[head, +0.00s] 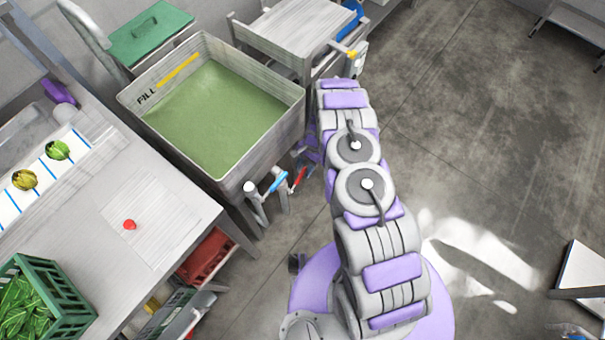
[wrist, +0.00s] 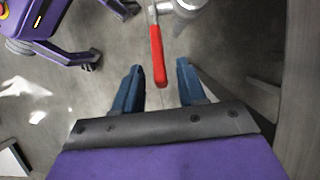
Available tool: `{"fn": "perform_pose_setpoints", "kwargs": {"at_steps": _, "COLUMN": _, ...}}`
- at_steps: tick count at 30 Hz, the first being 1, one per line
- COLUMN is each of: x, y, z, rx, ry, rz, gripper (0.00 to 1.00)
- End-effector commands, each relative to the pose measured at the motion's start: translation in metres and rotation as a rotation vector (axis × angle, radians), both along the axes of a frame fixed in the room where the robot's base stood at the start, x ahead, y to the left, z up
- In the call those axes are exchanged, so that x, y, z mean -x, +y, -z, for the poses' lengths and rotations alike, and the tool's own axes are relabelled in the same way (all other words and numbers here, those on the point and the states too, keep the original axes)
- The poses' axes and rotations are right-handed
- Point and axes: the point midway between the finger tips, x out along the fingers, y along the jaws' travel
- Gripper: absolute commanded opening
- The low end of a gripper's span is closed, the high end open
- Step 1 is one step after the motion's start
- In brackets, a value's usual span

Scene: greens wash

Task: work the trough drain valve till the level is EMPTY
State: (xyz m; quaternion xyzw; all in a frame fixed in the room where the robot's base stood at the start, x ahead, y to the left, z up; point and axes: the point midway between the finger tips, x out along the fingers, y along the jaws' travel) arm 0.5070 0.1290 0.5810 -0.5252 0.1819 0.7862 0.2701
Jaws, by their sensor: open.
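The steel trough (head: 245,172) stands left of my arm, with green water (head: 215,115) in it and a yellow band by the word FILL on its inner wall. Low at its near right corner are pipes with a blue lever (head: 277,182) and a red lever (head: 299,179). In the wrist view the red lever (wrist: 158,55) hangs from a metal fitting, pointing toward my gripper. My gripper (wrist: 158,82) is open; its two blue fingers stand either side of the red lever's end, with nothing held. In the head view my arm hides most of the gripper.
A steel table (head: 85,190) at left holds a red knob-like item (head: 129,225), vegetables and a green crate (head: 50,305). A red crate (head: 207,255) sits below it. A steel cart (head: 300,25) stands behind.

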Motion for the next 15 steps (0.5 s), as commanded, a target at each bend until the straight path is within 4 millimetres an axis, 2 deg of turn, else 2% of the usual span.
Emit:
{"fn": "perform_pose_setpoints", "kwargs": {"at_steps": 1, "x": 0.003, "y": 0.002, "z": 0.010, "rx": -0.001, "ry": 0.002, "rz": 0.000, "gripper": 0.40}}
{"fn": "perform_pose_setpoints", "kwargs": {"at_steps": 6, "x": 0.008, "y": 0.007, "z": 0.025, "rx": -0.001, "ry": 0.000, "rz": -0.002, "gripper": 0.40}}
{"fn": "perform_pose_setpoints", "kwargs": {"at_steps": 15, "x": 0.011, "y": 0.009, "z": 0.032, "rx": -0.001, "ry": 0.001, "rz": -0.001, "gripper": 0.40}}
